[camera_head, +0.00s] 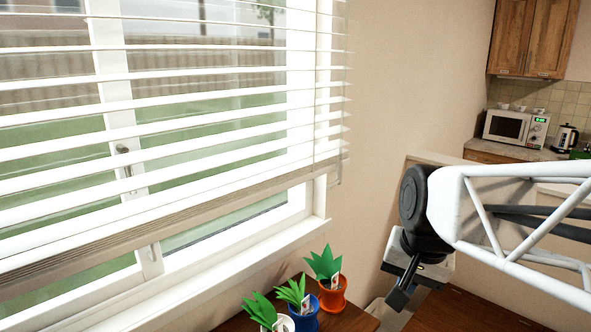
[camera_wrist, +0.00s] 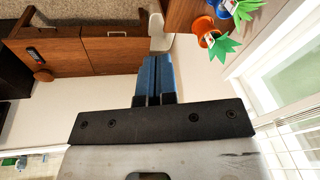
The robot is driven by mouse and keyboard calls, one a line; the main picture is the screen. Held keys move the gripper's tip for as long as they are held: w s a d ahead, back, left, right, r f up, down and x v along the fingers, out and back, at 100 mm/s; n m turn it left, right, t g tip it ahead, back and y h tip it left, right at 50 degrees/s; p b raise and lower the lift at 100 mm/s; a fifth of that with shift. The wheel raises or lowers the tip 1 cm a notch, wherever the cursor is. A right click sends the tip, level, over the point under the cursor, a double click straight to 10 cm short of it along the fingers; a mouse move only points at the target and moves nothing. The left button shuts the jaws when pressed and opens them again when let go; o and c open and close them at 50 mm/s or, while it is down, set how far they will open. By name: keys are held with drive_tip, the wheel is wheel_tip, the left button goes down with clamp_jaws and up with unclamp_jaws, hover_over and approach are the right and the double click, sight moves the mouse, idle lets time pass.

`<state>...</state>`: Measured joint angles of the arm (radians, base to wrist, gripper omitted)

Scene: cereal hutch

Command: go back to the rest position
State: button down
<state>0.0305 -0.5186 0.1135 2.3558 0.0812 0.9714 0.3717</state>
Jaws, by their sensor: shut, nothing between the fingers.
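My gripper (camera_head: 398,298) hangs at the right of the head view, below the dark wrist joint of my white lattice arm. Its fingertips point down near the wooden surfaces. In the wrist view my gripper (camera_wrist: 152,62) shows two blue fingers side by side, shut, with nothing held. The fingers point toward a pale grey object (camera_wrist: 159,35) whose kind I cannot tell.
Potted plants in orange (camera_head: 333,293), blue (camera_head: 304,318) and white pots stand on a wooden top (camera_head: 356,320) left of my gripper. A window with blinds (camera_head: 170,150) is at the left. A microwave (camera_head: 508,127) and kettle (camera_head: 565,138) stand on a far counter.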

sight(333, 184)
drive_tip(key=s+f+n+h, duration=0.1)
drive_tip(key=s+f+n, duration=0.3)
drive_tip(key=s, duration=0.4)
drive_tip(key=shift+s+d+f+n, duration=0.2)
drive_tip(key=shift+s+f+n, duration=0.1)
drive_tip(key=shift+f+n, duration=0.15)
drive_tip(key=w+r+m+y, duration=0.2)
drive_tip(key=w+r, duration=0.3)
drive_tip(key=w, duration=1)
drive_tip(key=w+r+m+t+y, duration=0.1)
drive_tip(key=w+r, duration=0.5)
drive_tip(key=w, duration=1)
drive_tip(key=w+r+m+y, duration=0.2)
drive_tip(key=w+r, duration=0.4)
drive_tip(key=w, duration=1)
drive_tip(key=shift+w+d+r+m+y, duration=0.15)
drive_tip(key=shift+w+d+m+y, duration=0.2)
drive_tip(key=shift+m, duration=0.5)
drive_tip(key=shift+a, duration=0.2)
drive_tip(key=x, duration=1.3)
drive_tip(key=shift+w+a+f, duration=0.2)
drive_tip(key=shift+f, duration=0.1)
